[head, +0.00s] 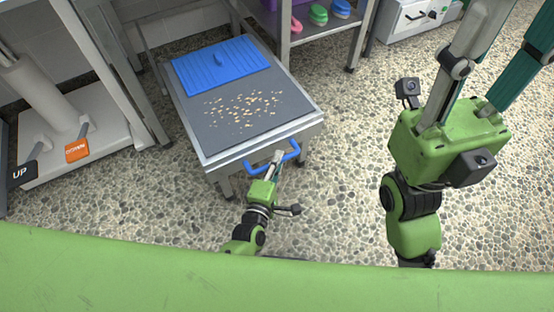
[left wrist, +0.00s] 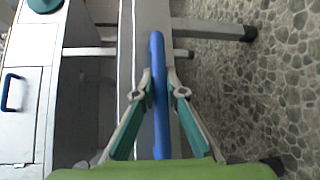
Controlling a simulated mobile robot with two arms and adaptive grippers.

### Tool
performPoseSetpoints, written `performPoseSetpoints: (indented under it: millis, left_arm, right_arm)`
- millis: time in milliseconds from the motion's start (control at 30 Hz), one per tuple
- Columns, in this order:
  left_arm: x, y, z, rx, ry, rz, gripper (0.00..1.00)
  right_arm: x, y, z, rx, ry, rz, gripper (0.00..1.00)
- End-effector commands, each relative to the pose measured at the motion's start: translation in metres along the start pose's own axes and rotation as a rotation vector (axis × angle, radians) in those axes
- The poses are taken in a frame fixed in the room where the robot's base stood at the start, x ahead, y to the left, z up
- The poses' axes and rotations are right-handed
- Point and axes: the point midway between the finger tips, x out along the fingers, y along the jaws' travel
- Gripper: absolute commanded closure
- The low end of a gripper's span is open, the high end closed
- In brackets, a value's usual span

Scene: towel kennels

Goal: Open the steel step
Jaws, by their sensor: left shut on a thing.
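The steel step (head: 205,140) is a low grey metal platform on legs, left of centre in the head view. A blue bar handle (head: 247,164) runs along its near edge. My left gripper (head: 278,157) is shut on this handle, right of its middle. In the left wrist view the blue handle (left wrist: 157,50) passes between the fingers of my left gripper (left wrist: 159,82). My right gripper's green body and finger links show at the right of the head view, but its fingertips are out of frame.
A blue ribbed mat (head: 220,62) and scattered tan crumbs (head: 244,108) lie on the step's top. Orange DOWN (head: 77,149) and black UP (head: 24,171) pedals are at left. A shelf with brushes (head: 318,14) stands behind. The pebbled floor (head: 345,125) right of the step is clear.

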Motion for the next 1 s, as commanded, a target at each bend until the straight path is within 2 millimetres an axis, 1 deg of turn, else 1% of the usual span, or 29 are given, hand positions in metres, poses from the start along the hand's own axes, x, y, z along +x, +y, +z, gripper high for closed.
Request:
performPoseSetpoints:
  millis: [167,200,233,267,567,667,767,1000]
  left_arm:
    - [0.0,-0.001,-0.002,-0.001,0.002,-0.002,1.0]
    - [0.0,-0.001,-0.002,-0.001,0.002,-0.002,0.81]
    - [0.0,-0.001,-0.001,-0.001,0.002,-0.002,0.73]
    - [0.0,-0.001,-0.001,-0.001,0.002,-0.002,0.71]
    - [0.0,0.0,-0.001,-0.001,0.001,-0.001,0.71]
    - [-0.004,-0.001,-0.001,-0.001,0.001,-0.001,0.71]
    - [-0.014,-0.002,-0.001,0.0,0.001,-0.003,0.71]
    - [-0.051,-0.002,-0.001,-0.002,0.001,-0.003,0.71]
  right_arm:
    - [0.0,0.0,0.0,0.0,-0.001,0.0,0.6]
    - [0.0,0.0,0.0,0.0,-0.001,0.0,0.6]
    - [0.0,0.0,0.0,0.0,-0.002,0.0,0.6]
    - [-0.001,0.0,0.001,0.0,-0.002,0.0,0.6]
    - [-0.002,0.0,0.001,-0.001,-0.008,-0.002,0.6]
    - [-0.002,0.0,0.001,-0.001,-0.008,-0.002,0.6]
    - [-0.001,0.0,0.001,-0.001,-0.006,-0.001,0.6]
    - [-0.001,0.0,0.001,0.0,-0.004,-0.001,0.6]
